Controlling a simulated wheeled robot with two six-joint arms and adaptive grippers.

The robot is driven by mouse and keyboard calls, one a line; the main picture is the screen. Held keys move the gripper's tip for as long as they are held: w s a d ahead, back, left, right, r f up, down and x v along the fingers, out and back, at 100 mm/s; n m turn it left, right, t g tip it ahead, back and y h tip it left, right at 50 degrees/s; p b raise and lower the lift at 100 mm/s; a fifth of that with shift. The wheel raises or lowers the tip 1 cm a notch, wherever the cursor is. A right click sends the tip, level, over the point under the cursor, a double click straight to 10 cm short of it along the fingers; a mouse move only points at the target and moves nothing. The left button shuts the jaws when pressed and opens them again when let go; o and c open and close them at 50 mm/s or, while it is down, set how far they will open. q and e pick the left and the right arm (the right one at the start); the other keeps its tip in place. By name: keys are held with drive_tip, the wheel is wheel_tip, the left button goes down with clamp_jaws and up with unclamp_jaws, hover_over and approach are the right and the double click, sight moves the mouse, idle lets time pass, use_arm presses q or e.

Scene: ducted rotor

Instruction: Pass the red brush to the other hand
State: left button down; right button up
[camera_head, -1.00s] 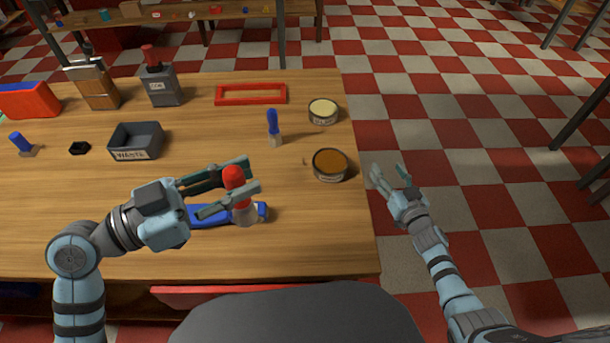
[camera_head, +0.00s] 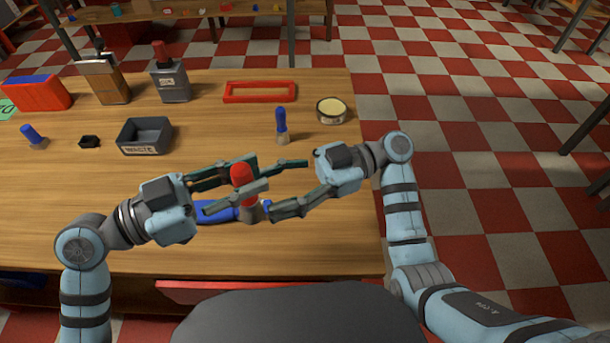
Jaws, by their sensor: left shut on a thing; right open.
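The red brush (camera_head: 241,173) is upright, with its red handle on top and pale bristles below. It is between the fingers of my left gripper (camera_head: 261,173), which is shut on its handle above the near part of the table. My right gripper (camera_head: 263,192) is open and comes from the right, its fingers pointing left at the brush. Its fingertips are close to the brush and overlap the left fingers in the picture; I cannot tell whether they touch it.
A flat blue object (camera_head: 215,211) lies below the brush. A blue-handled brush (camera_head: 281,122), cream-filled tin (camera_head: 332,108), red frame (camera_head: 259,91) and grey waste bin (camera_head: 145,137) stand farther back on the wooden table (camera_head: 80,205). The near left is clear.

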sight(258, 196)
use_arm(q)
drive_tip(key=shift+a, duration=0.1)
use_arm(e)
drive_tip(key=x, duration=0.6)
drive_tip(key=shift+d, duration=0.1)
drive_tip(key=shift+c, duration=0.4)
drive_tip(key=c, duration=1.2)
use_arm(q)
drive_tip(key=c, duration=1.3)
unclamp_jaws()
use_arm(e)
clamp_jaws()
